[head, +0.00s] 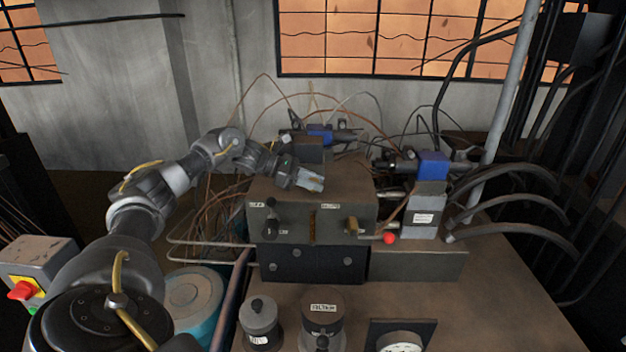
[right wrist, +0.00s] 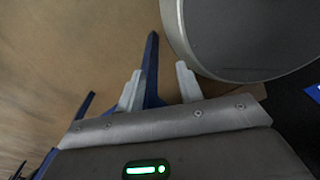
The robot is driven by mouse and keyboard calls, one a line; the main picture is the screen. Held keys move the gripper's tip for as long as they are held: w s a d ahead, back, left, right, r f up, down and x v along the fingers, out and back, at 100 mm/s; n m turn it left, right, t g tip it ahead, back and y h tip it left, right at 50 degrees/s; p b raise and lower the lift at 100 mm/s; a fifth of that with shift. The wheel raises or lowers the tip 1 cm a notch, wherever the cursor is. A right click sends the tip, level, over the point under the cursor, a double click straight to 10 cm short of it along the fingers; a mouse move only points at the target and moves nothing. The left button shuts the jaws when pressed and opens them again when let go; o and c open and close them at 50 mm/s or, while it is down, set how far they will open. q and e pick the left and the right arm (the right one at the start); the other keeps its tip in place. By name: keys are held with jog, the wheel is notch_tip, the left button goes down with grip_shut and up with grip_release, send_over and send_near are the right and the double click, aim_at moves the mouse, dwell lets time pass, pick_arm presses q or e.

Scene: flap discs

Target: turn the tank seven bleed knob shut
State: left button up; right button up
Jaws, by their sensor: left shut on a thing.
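A dark metal box (head: 340,190) stands mid-bench in the head view. Its front has a black knob (head: 270,218), a brass upright piece (head: 311,227) and a brass knob (head: 352,226). Small labels sit above them, too small to read, so I cannot tell which is tank seven's bleed knob. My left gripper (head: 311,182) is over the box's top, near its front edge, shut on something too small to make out. My right gripper (right wrist: 160,88) shows only in the right wrist view. Its fingers are apart with nothing gripped, beside a large grey round thing (right wrist: 250,35).
Two dark cylinders (head: 260,320) (head: 322,325) and a gauge (head: 402,343) stand at the bench front. A small red ball (head: 389,238) and a blue-topped unit (head: 427,210) are right of the box. Thick hoses (head: 520,205) crowd the right; a red stop button (head: 22,290) is far left.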

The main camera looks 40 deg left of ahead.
pick_arm(q)
jog(key=o, duration=1)
jog(key=shift+w, duration=0.1)
jog(key=shift+c, duration=0.2)
jog(key=shift+s+a, duration=0.2)
jog(key=shift+a, duration=0.05)
jog(key=b+v, duration=0.2)
jog(key=v, duration=0.7)
jog(key=shift+w+d+r, duration=0.1)
jog(key=shift+r, duration=0.1)
jog(key=shift+s+a+r, duration=0.2)
jog(key=shift+s+a, duration=0.25)
jog(key=shift+a, duration=0.05)
